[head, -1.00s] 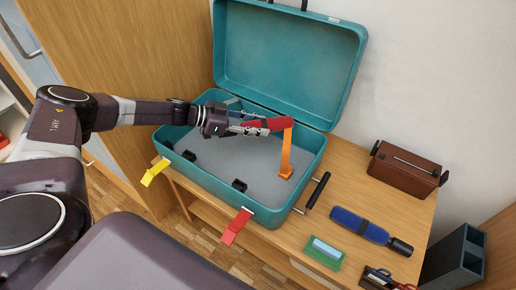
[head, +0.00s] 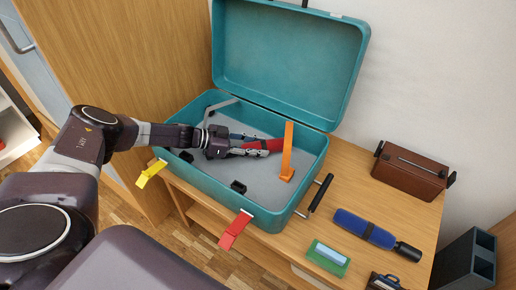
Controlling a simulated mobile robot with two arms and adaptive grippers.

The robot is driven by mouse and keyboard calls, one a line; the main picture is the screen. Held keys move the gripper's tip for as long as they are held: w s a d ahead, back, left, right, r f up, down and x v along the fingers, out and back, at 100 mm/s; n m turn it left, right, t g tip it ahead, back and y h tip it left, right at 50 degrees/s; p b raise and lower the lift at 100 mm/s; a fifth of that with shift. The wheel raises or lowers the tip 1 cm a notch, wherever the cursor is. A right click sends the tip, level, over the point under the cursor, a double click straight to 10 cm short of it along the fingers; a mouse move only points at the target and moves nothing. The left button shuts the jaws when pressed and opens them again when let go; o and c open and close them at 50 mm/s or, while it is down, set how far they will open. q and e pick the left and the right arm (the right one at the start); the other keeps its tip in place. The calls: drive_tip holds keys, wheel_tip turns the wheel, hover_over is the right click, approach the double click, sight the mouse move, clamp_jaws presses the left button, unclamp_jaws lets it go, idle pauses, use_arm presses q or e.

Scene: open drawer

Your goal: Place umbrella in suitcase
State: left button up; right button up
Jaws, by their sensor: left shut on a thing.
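The teal suitcase (head: 197,190) stands open on the wooden table, its lid (head: 285,60) raised against the wall. My left gripper (head: 244,150) is inside the suitcase's opening, low over the grey floor. It is shut on a red umbrella (head: 264,146), folded and lying roughly level, pointing right. The umbrella's far end is by the upright orange strap (head: 288,152) and partly hidden behind it. I cannot tell whether the umbrella touches the floor. My right gripper is not in view.
A blue cylinder with a black end (head: 362,228), a green-and-blue block (head: 328,257) and a brown box (head: 408,172) are on the table right of the suitcase. A dark rack (head: 468,262) is at the far right. Yellow (head: 151,173) and red (head: 235,230) latches hang at the suitcase's front.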

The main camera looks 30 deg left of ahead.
sight(247, 145)
use_arm(q)
drive_tip(key=shift+r, duration=0.1)
drive_tip(key=o, duration=1.4)
drive_tip(key=shift+s+a+r, duration=0.1)
drive_tip(key=shift+s+a, duration=0.1)
drive_tip(key=shift+a, duration=0.05)
drive_tip(key=p+v, duration=0.1)
drive_tip(key=v, duration=0.1)
drive_tip(key=shift+s+a+r, duration=0.2)
drive_tip(key=shift+s+a, duration=0.05)
drive_tip(key=shift+a, duration=0.05)
drive_tip(key=p+v, duration=0.1)
drive_tip(key=v, duration=0.7)
drive_tip(key=shift+s+a+r, duration=0.1)
drive_tip(key=shift+s+a, duration=0.05)
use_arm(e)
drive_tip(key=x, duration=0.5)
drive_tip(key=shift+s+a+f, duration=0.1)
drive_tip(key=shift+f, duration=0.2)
use_arm(q)
drive_tip(key=shift+r, duration=0.1)
